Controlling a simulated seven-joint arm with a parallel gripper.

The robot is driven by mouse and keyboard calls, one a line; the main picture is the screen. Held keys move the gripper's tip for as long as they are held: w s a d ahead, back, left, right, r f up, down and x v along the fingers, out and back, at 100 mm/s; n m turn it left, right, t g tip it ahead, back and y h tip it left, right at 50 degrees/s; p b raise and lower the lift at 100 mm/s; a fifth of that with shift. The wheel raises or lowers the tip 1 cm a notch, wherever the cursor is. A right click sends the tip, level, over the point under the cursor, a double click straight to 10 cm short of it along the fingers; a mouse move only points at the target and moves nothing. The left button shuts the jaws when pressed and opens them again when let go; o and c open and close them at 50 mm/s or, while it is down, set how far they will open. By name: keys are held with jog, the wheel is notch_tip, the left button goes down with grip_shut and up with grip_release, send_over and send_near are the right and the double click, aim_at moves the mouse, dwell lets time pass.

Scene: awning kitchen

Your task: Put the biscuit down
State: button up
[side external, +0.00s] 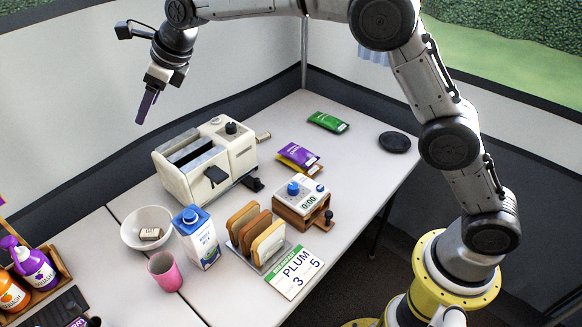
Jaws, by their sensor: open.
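My gripper (146,106) is at the upper left, high above the table and the toaster, with its purple fingers pointing down. It is open, and no object shows between the fingers. A small brown block, which looks like the biscuit (150,234), lies inside the white bowl (126,229) on the left part of the table. The bowl is well below my gripper and apart from it. The block is small in view, so its details cannot be told.
A cream toaster (240,153) stands behind the bowl. A milk carton (203,247), a pink cup (165,272), a rack of bread slices (268,245) and a timer box (302,204) stand close by. Packets (328,122) lie farther back. The table's right side is mostly clear.

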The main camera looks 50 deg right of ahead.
jog(key=s+d+r+n+t+h, duration=0.15)
jog(key=s+d+r+n, duration=0.35)
jog(key=s+d+r, duration=1.05)
jog(key=s+d+f+n, duration=0.2)
jog(key=s+n, duration=0.1)
jog(key=s, duration=0.4)
jog(key=s+d+f+n, duration=0.2)
jog(key=s+d+n, duration=0.1)
jog(key=s, duration=0.5)
jog(key=s+d+f+n+g+h, duration=0.2)
jog(key=s+f+n, duration=1)
jog(key=n, duration=0.5)
jog(key=shift+s+d+f, duration=0.35)
jog(key=shift+s+f, duration=0.05)
jog(key=shift+s, duration=0.55)
